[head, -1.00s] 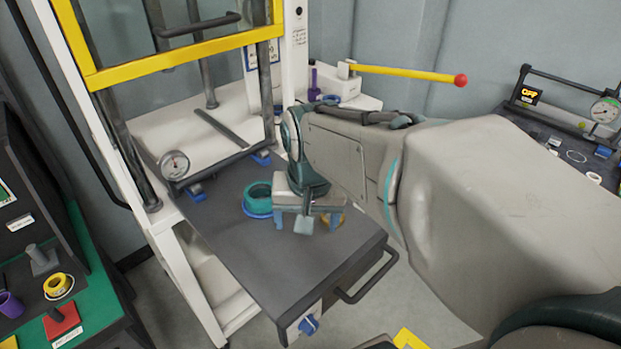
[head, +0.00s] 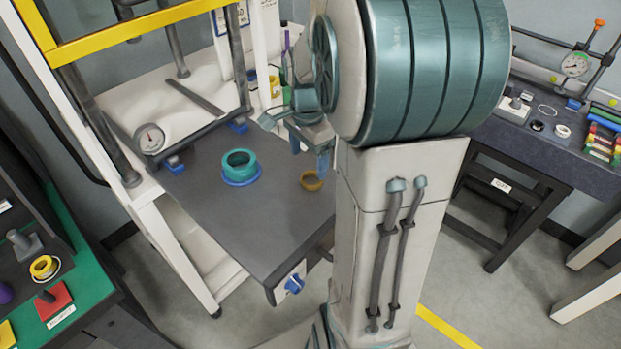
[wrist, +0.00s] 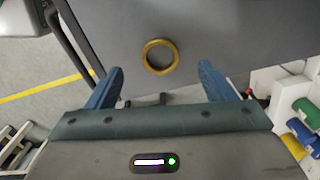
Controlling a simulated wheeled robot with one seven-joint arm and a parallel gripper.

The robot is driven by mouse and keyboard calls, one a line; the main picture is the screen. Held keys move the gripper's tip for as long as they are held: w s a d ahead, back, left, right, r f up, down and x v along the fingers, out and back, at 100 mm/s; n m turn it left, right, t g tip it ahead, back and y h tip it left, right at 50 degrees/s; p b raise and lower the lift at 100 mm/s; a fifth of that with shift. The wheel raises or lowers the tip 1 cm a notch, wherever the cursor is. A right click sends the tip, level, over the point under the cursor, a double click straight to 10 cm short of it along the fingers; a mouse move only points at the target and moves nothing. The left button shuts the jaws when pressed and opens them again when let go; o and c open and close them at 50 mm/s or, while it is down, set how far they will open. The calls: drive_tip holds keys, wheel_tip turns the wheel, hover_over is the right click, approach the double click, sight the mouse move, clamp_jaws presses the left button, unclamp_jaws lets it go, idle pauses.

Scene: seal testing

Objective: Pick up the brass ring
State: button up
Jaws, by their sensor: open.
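The brass ring (head: 311,181) lies flat on the dark grey platform (head: 225,215), near its right side in the head view. In the wrist view the brass ring (wrist: 160,57) lies ahead of the fingertips, roughly centred between them. My gripper (head: 309,150) is open and empty, raised above the platform behind the ring in the head view. In the wrist view my gripper (wrist: 160,72) shows its two blue fingers spread wide, apart from the ring.
A teal ring-shaped part (head: 240,163) sits on a blue ring (head: 241,177) left of the brass ring. A dial gauge (head: 149,139) and a yellow-barred frame (head: 140,27) stand behind. A side table (head: 500,140) holds other items at right.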

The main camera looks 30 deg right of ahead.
sight(312, 183)
drive_tip(key=shift+d+f+p, duration=0.2)
drive_tip(key=shift+d+f, duration=0.05)
drive_tip(key=shift+f, duration=1.3)
drive_tip(key=shift+d+f+p, duration=0.2)
drive_tip(key=shift+f, duration=1.3)
drive_tip(key=c, duration=1.2)
